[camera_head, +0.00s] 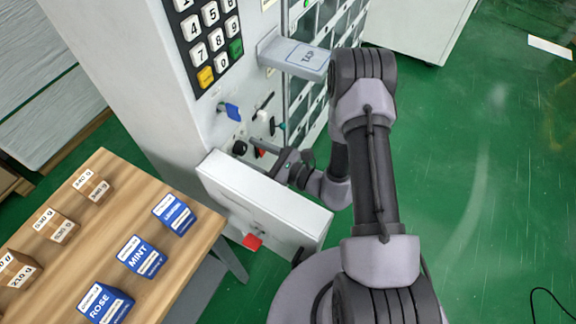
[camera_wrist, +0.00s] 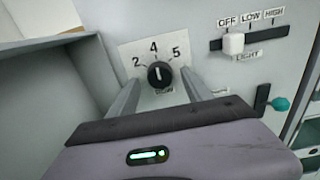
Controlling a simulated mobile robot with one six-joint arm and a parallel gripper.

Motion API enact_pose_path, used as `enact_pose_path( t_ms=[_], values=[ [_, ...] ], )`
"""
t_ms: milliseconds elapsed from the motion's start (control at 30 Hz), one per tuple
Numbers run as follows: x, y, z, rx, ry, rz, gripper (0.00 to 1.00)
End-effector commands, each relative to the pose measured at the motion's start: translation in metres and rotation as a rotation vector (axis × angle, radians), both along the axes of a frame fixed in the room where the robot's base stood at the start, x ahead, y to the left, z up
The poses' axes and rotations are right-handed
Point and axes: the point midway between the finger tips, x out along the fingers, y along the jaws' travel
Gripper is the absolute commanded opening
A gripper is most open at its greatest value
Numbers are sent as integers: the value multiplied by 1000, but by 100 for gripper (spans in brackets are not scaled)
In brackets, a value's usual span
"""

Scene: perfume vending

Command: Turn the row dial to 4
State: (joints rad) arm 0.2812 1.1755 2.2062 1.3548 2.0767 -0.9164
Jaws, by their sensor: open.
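The row dial (camera_wrist: 160,75) is a round black knob on a pale plate marked 2, 4 and 5, on the front of the machine. Its white mark appears to point up, toward the 4. In the wrist view my gripper (camera_wrist: 161,80) is open, with one finger on each side of the dial. I cannot tell whether the fingers touch it. In the head view the dial (camera_head: 239,147) is a small black knob, and my gripper (camera_head: 258,144) reaches toward it from the right.
A light slider (camera_wrist: 233,43) and a teal-knobbed lever (camera_wrist: 280,104) sit right of the dial. A blue switch (camera_head: 232,111) and keypad (camera_head: 208,40) are above it. An open white flap (camera_head: 262,205) juts out below. A wooden table (camera_head: 112,205) with boxes stands left.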

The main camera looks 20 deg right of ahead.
Motion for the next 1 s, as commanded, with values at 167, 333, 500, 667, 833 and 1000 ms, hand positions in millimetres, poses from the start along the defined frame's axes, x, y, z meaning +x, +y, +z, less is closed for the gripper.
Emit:
enact_pose_path(
  t_ms=[167, 333, 500, 667, 833, 1000],
  values=[
    [-29, -32, 3, 1, 3, -8, 58],
    [-61, -64, 4, 3, 3, -9, 58],
    [-91, -93, 3, 1, 1, -8, 58],
    [-109, -111, 2, 1, 0, -4, 58],
    [-116, -117, 1, 1, 0, -2, 58],
    [-117, -117, 0, 1, 1, 0, 58]
  ],
)
